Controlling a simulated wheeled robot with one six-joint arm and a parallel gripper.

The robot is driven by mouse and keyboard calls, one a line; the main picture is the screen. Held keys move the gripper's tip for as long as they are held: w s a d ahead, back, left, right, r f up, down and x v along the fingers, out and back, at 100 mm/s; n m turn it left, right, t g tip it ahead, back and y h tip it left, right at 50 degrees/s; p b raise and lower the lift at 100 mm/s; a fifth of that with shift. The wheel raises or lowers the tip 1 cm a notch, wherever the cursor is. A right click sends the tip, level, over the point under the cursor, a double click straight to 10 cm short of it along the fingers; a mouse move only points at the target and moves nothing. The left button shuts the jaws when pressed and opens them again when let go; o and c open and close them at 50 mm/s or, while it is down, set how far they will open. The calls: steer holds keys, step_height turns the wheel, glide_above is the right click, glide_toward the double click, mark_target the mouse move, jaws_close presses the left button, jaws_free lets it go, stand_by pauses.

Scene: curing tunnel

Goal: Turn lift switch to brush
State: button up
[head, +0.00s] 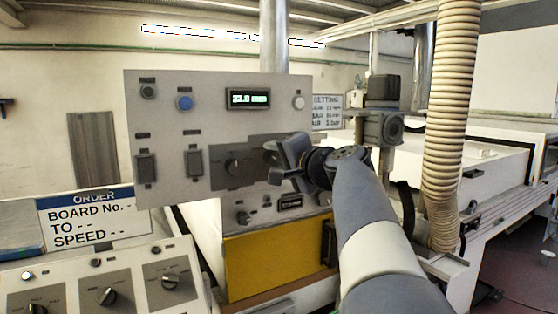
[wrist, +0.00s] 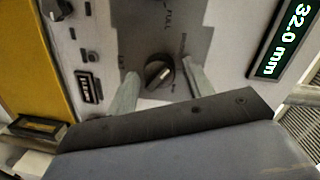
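A black rotary knob (wrist: 159,73) with a pale pointer line sits on a dark grey patch of the upright panel (head: 215,100). Small lettering surrounds it in the wrist view; only part, like "FULL", can be made out. I cannot read a lift or brush label. My gripper (wrist: 158,82) is open, with one pale finger on each side of this knob; whether they touch it is unclear. In the head view my gripper (head: 277,165) is in front of the panel's lower right and covers much of that area.
The panel display (wrist: 282,38) reads 32.0 mm. A blue button (head: 184,103) and dark rocker-like switches (head: 194,163) are on the panel. A ribbed hose (head: 452,120) stands at right. A console (head: 90,285) with several knobs is at lower left.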

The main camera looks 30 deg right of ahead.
steer(key=shift+o, duration=0.4)
steer(key=shift+s, duration=0.1)
steer(key=shift+s, duration=0.3)
steer(key=s+b, duration=0.2)
steer(key=s, duration=0.8)
steer(key=shift+d+r, duration=0.45)
steer(key=shift+w, duration=0.1)
steer(key=w, duration=0.3)
steer(key=w+p, duration=0.1)
steer(key=w, duration=0.3)
steer(key=w+a+f+p, duration=0.1)
steer(key=w, duration=0.2)
steer(key=shift+w, duration=0.35)
steer(key=shift+s, duration=0.1)
